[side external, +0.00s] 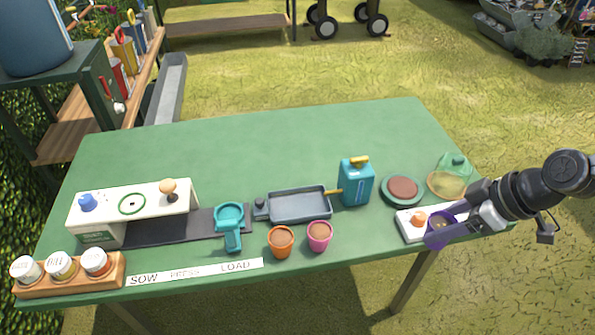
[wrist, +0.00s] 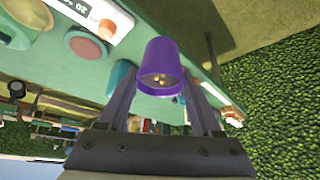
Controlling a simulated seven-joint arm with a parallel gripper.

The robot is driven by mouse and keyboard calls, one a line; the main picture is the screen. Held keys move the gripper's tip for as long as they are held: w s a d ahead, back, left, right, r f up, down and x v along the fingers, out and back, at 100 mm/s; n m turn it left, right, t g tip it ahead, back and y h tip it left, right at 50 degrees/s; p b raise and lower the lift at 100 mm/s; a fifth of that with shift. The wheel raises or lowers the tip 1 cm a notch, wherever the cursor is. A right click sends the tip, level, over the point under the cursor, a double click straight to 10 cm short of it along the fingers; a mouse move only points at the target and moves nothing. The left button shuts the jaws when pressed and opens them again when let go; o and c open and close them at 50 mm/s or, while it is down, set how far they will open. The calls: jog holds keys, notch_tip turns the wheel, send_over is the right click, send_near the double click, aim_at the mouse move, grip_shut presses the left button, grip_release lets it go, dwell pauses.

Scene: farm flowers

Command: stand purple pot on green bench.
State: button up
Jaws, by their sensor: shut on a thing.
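The purple pot (side external: 438,232) is held at the front right of the green bench (side external: 270,140). It overlaps the right end of a white board with an orange knob, and its height above the bench is hard to judge. My gripper (side external: 457,213) reaches in from the right and is shut on the pot. In the wrist view, the purple pot (wrist: 163,50) sits between the two fingers of my gripper (wrist: 160,95), with a few pale specks at its near end. The bench (wrist: 150,108) shows behind it.
The white board (side external: 405,226) lies close by, with a green-rimmed dish (side external: 402,190) and a clear green dome (side external: 450,180) behind it. A blue can (side external: 356,182), grey tray (side external: 298,207), pink pot (side external: 319,238) and orange pot (side external: 280,243) stand left. The bench's back half is clear.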

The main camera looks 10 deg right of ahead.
jog(key=shift+s+a+r, duration=0.15)
jog(key=shift+s+a, duration=0.2)
jog(key=shift+a, duration=0.3)
jog(key=shift+w+a, duration=0.1)
jog(key=shift+w, duration=0.05)
jog(key=w+a+f, duration=0.2)
jog(key=w+f, duration=0.1)
jog(key=w+a+f, duration=0.2)
jog(key=w+f, duration=0.1)
jog(key=w, duration=0.1)
jog(key=w+a+f, duration=0.2)
jog(key=w+f, duration=0.1)
jog(key=w, duration=0.1)
jog(key=shift+w+a, duration=0.1)
jog(key=shift+a, duration=0.1)
jog(key=shift+w+a+f, duration=0.1)
jog(key=shift+w+f, duration=0.1)
jog(key=shift+f, duration=0.8)
jog(key=shift+w+a+f, duration=0.1)
jog(key=shift+w+f, duration=0.05)
jog(key=shift+f, duration=0.85)
jog(key=shift+f, duration=0.15)
jog(key=o, duration=1.4)
